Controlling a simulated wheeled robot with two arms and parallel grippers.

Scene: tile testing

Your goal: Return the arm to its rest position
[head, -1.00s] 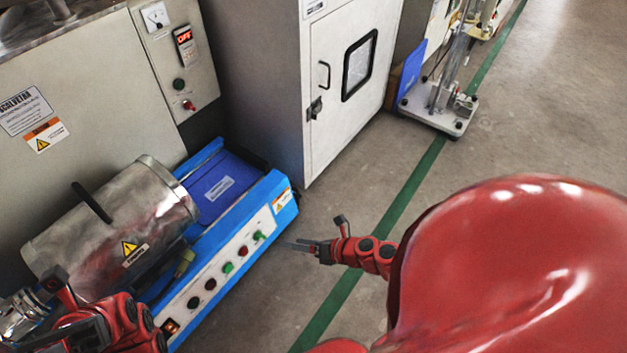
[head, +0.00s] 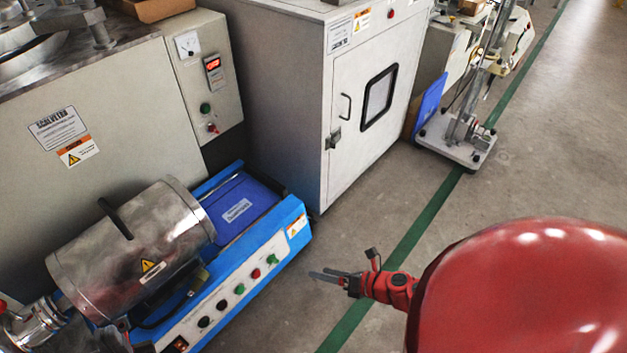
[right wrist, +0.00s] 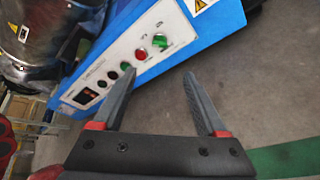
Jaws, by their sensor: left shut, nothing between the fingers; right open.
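My right gripper (head: 328,275) is open and empty, over the floor just right of the blue machine's button panel. Its two grey fingers stand apart in the right wrist view (right wrist: 172,82), with bare floor between them. My left arm is mostly out of the frame.
The blue machine (head: 295,225) carries a metal cylinder (head: 130,245) and a front panel (head: 240,290) with several buttons. A grey cabinet (head: 345,100) and a wheeled stand (head: 455,145) are farther back. Open floor with a green line (head: 405,245) lies to the right.

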